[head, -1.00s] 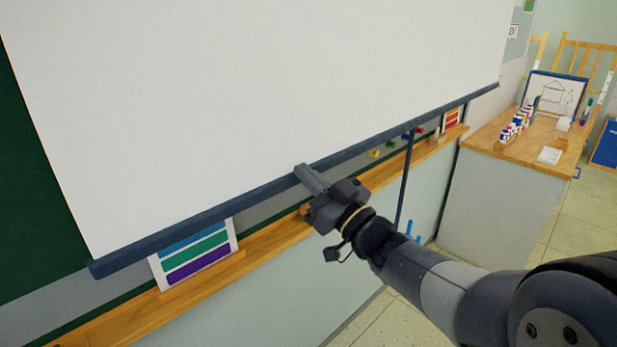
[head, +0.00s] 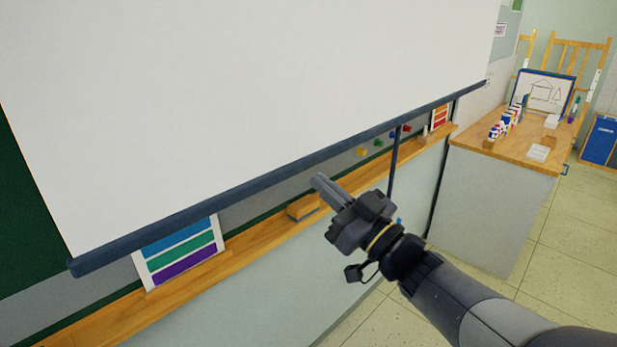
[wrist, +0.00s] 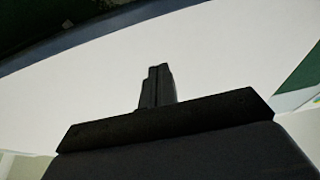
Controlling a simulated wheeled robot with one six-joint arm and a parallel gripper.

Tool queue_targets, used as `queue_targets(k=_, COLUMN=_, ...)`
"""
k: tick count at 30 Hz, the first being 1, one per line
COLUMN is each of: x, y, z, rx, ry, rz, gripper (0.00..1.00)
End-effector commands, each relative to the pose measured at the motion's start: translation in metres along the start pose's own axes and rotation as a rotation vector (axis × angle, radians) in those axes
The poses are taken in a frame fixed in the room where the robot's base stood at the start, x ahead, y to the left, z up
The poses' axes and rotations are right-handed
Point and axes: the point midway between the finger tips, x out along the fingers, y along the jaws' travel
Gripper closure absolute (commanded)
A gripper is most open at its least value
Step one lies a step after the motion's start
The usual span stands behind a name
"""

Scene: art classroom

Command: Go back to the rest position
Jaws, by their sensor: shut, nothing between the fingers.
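My gripper (head: 318,182) is shut and empty. In the head view its fingertips are just below the dark bottom bar (head: 290,172) of a large white screen (head: 250,90), in front of the ledge below. I cannot tell the exact gap to the bar. In the wrist view the closed fingers (wrist: 157,85) stand together at the middle, with a wide white surface behind them.
A wooden ledge (head: 255,233) runs under the screen, with a wooden block (head: 303,208) and a colour-striped card (head: 182,252) on it. A dark pole (head: 393,165) hangs down from the bar. A counter (head: 500,146) with paints is at the right. Floor shows right of my arm.

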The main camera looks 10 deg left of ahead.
Motion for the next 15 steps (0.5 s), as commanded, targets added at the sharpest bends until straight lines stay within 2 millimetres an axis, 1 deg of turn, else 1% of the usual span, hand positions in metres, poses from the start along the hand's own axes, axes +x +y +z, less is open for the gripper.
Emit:
queue_targets(k=1, x=-0.0043, y=0.0001, z=0.0001, rx=-0.001, ry=0.001, rz=0.001, gripper=1.00)
queue_targets(k=5, x=-0.0091, y=-0.0002, z=-0.0006, rx=-0.001, ry=0.002, rz=0.000, gripper=1.00)
queue_targets(k=15, x=-0.0080, y=-0.0004, z=-0.0010, rx=0.000, ry=0.002, rz=-0.001, gripper=1.00)
